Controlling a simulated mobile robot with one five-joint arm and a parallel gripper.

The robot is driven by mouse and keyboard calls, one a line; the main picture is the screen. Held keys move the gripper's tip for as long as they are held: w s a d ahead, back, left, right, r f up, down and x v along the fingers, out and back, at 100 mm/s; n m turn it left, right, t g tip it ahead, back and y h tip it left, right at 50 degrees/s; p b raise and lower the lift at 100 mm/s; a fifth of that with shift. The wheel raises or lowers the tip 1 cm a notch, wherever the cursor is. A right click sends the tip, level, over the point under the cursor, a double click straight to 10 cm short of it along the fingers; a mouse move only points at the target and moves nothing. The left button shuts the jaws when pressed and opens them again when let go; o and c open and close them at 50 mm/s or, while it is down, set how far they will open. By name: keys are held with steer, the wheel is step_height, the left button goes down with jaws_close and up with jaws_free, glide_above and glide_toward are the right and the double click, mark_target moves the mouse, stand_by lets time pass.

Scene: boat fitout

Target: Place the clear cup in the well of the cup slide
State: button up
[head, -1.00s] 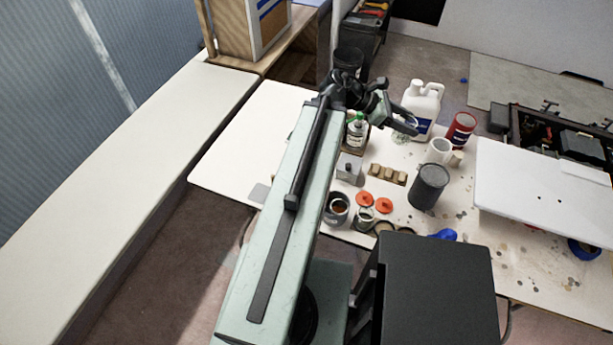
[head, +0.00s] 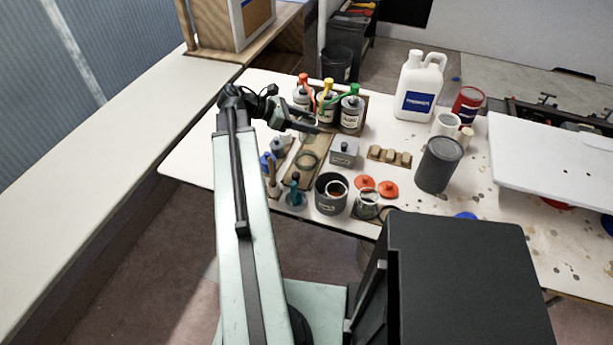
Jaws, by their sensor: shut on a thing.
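My gripper (head: 308,126) is shut on the clear cup (head: 304,137), which is faint and hangs just under the fingers. A long wooden board, which looks like the cup slide (head: 296,177), lies on the table below. The gripper and cup are above the board, slightly to the far side of the ring. The gap between cup and board is hard to judge.
Bottles with red, yellow and green tops (head: 326,104) stand close behind my gripper. A grey box (head: 344,152) is right of the board. A dark pot (head: 331,194) and a glass jar (head: 368,204) stand in front. A white jug (head: 419,88) is at the back.

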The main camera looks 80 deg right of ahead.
steer(key=shift+w+f, duration=0.15)
steer(key=shift+w, duration=0.1)
step_height(320, 180, down, 10)
steer(key=b, duration=1)
steer(key=shift+f, duration=0.2)
steer(key=o, duration=1.3)
steer(key=shift+r, duration=0.15)
steer(key=shift+o, duration=0.2)
steer(key=shift+r, duration=0.15)
steer(key=p+v, duration=0.6)
steer(key=v, duration=0.6)
